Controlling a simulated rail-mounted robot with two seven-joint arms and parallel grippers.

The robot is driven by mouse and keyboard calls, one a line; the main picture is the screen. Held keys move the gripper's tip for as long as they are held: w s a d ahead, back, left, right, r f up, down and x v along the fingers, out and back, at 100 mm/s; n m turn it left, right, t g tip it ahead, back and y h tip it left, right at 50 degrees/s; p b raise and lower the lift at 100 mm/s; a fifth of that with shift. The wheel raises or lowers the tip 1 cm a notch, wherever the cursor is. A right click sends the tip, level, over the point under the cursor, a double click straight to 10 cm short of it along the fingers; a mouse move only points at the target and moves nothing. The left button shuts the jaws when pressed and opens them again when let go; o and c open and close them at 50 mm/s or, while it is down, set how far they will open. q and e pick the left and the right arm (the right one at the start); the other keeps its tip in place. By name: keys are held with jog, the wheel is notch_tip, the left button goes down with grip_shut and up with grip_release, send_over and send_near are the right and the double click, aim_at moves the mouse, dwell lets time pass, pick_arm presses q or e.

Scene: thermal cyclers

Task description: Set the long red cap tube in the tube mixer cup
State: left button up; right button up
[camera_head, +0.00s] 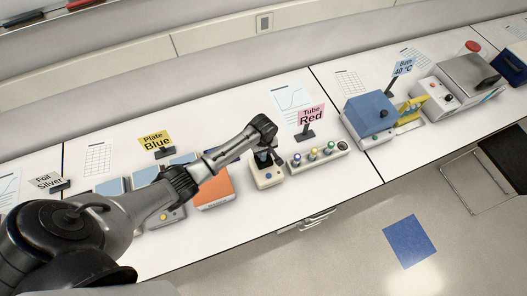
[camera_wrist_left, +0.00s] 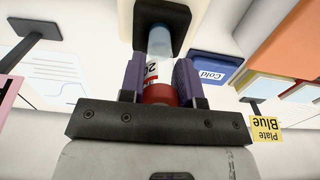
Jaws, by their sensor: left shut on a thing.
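My left gripper (camera_wrist_left: 160,80) is shut on the long red cap tube (camera_wrist_left: 160,92), with its fingers on both sides near the red cap. The tube has a clear bluish body and a white label. Its far end lies over or in the black cup (camera_wrist_left: 178,18) of the tube mixer; I cannot tell how deep. In the head view the left gripper (camera_head: 264,156) is directly above the pale tube mixer (camera_head: 268,179), and hides most of its cup. The tube is hard to make out there. My right gripper is not in view.
A tube rack (camera_head: 328,162) with several coloured caps stands just right of the mixer, behind it the "Tube Red" sign (camera_head: 311,116). An orange block (camera_head: 214,193) stands close on the left. A blue "Cold" box (camera_wrist_left: 214,70) shows in the wrist view. The bench front is clear.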

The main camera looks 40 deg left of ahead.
pick_arm(q)
jog(key=shift+f, duration=0.55)
jog(key=shift+f, duration=0.2)
jog(key=o, duration=0.9)
notch_tip(320, 180, up, 12)
jog(key=shift+r+p, duration=0.2)
jog(key=shift+p, duration=0.3)
jog(key=s+d+f+m+t, duration=0.15)
jog(key=s+d+m, duration=0.25)
jog(key=s, duration=0.4)
jog(key=s+d+f+m, duration=0.2)
jog(key=s+d+m, duration=0.2)
jog(key=s, duration=0.4)
jog(key=s+d+r+m+t, duration=0.1)
jog(key=s+r+m, duration=0.2)
jog(key=s, duration=0.3)
jog(key=s+d+r+m+t, duration=0.1)
jog(key=s+r+m, duration=0.2)
jog(key=s, duration=0.4)
jog(key=shift+m, duration=0.3)
